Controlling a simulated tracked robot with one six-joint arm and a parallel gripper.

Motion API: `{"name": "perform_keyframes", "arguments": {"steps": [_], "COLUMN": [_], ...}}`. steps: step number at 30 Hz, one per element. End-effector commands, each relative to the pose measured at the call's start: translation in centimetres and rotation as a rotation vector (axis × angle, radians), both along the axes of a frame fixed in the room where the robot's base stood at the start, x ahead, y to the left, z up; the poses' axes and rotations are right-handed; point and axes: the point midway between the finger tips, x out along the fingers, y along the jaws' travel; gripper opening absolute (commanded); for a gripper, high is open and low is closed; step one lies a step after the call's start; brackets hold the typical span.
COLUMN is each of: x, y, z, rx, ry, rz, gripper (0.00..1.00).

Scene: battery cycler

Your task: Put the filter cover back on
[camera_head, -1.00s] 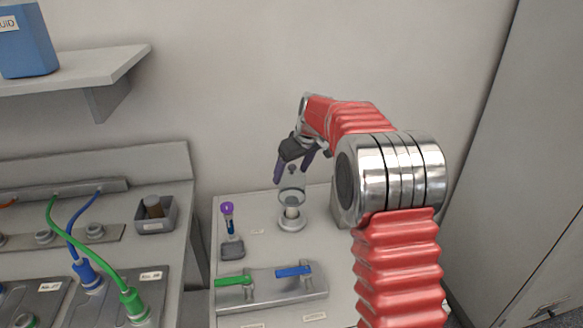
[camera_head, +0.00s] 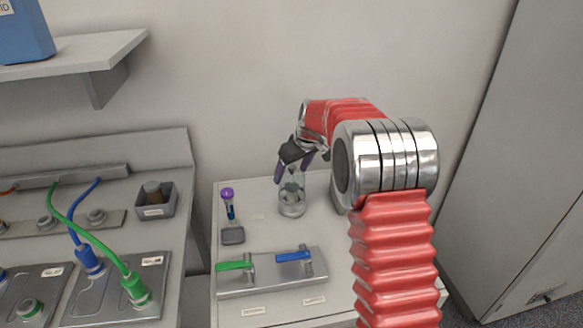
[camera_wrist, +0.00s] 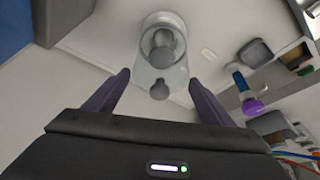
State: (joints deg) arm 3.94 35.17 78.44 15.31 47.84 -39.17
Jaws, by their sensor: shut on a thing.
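The clear filter cover (camera_head: 291,184) with its grey knob (camera_wrist: 159,90) is between the fingers of my gripper (camera_head: 295,178). In the wrist view the gripper (camera_wrist: 156,82) has one finger on each side of the knob. The cover looks about upright and in line with the base. I cannot tell whether its rim touches the base.
A valve block (camera_head: 272,272) with green and blue handles lies in front. My arm covers the right part of the bench (camera_head: 330,225). A wall stands behind.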

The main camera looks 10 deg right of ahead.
Motion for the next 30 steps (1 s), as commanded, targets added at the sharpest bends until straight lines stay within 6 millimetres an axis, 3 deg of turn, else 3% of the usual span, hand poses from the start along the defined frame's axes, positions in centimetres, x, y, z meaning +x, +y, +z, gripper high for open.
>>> {"name": "perform_keyframes", "arguments": {"steps": [15,30], "x": [0.0,0.0], "y": [0.0,0.0], "z": [-2.9,-3.4], "rx": [-0.001,0.000], "ry": [0.001,0.000], "rz": [0.001,0.001], "gripper": [0.49,0.49]}}
